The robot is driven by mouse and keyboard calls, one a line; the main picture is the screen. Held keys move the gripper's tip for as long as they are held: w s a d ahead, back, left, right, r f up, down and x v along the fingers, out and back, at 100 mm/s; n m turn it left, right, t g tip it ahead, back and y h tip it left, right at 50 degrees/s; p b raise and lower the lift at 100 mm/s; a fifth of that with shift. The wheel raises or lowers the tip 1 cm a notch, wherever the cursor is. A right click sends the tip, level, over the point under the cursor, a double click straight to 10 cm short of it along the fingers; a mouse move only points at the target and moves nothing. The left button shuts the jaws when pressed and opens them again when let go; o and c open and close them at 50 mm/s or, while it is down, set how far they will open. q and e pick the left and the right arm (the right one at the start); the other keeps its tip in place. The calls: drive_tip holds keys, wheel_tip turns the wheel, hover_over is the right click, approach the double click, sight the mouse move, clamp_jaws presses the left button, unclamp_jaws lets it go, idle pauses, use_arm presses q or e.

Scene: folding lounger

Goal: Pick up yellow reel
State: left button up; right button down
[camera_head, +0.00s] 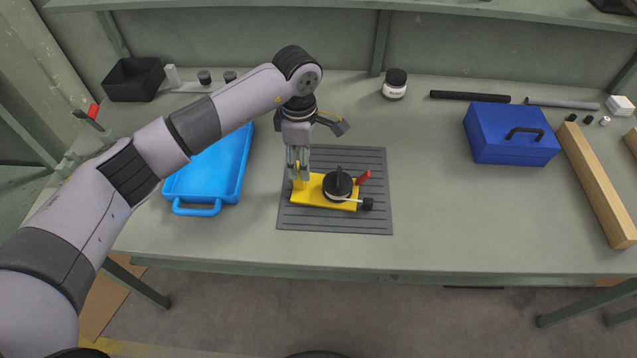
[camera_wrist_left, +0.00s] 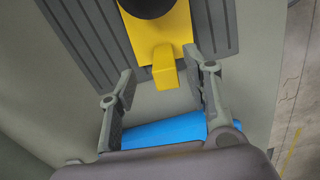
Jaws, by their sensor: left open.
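The yellow reel (camera_head: 313,193) lies on a dark grey ribbed mat (camera_head: 360,223) in the middle of the workbench. It has a yellow base, a round black part on top, a red lever and a black knob on its right side. My left gripper (camera_head: 299,174) points down at the left end of the yellow base. In the left wrist view, the open fingers (camera_wrist_left: 160,83) are on either side of a yellow tab (camera_wrist_left: 165,70) at the end of the reel (camera_wrist_left: 160,28). I cannot tell whether they touch it. My right gripper does not show.
A light blue tray (camera_head: 203,209) is left of the mat, partly under my left arm. A dark blue box (camera_head: 490,150) and a long wooden beam (camera_head: 597,185) are on the right. A black bin (camera_head: 133,80) and a jar (camera_head: 395,84) stand at the back.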

sight(326, 181)
use_arm(q)
drive_tip(key=f, duration=0.1)
drive_tip(key=f+p, duration=0.1)
drive_tip(key=f, duration=0.2)
drive_tip(key=shift+s+f+p, duration=0.25)
drive_tip(key=shift+s+p, duration=0.05)
drive_tip(key=shift+p, duration=0.1)
drive_tip(key=shift+f, duration=0.3)
drive_tip(key=shift+w, duration=0.1)
drive_tip(key=shift+c, duration=0.2)
clamp_jaws()
